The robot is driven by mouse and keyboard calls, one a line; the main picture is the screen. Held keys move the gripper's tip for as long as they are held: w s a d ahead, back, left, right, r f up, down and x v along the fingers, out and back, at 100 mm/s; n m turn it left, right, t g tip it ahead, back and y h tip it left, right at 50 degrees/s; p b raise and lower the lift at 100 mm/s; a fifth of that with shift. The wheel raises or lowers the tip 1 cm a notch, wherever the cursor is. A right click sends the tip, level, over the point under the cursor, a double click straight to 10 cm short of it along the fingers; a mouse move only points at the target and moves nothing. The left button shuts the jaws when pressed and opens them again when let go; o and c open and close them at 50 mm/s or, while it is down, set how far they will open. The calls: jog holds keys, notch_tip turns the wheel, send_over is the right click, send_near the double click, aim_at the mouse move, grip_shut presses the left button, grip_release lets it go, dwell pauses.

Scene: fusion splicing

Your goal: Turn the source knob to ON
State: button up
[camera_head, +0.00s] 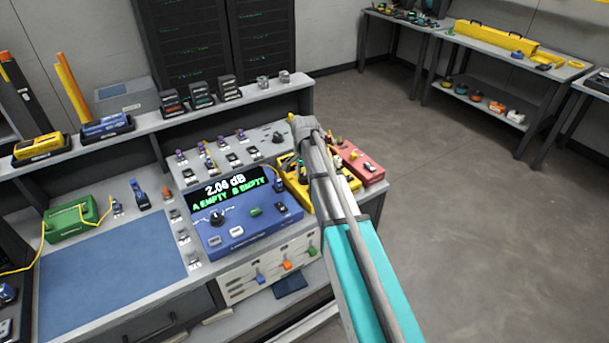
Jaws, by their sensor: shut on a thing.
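A blue meter unit (265,228) stands on the bench, its lit display reading 2.06 dB, A EMPTY and B EMPTY. A black knob (217,217) with a white pointer and small dial marks sits on its left front face. The marks are too small to read, so I cannot tell whether this is the source knob or where it points. Another dark round part (278,138) sits on the grey panel behind. My arm reaches in from the lower right, its wrist above the bench right of the meter.
A yellow tray (352,183) and a red box (360,164) lie right of the meter, partly behind my arm. A blue mat (110,268) and a green device (72,219) with a yellow cable are at left. Small connectors crowd the meter. Open floor lies right.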

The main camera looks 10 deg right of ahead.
jog(key=shift+s, duration=0.1)
jog(key=o, duration=1.2)
jog(key=shift+c, duration=0.2)
jog(key=shift+n, duration=0.5)
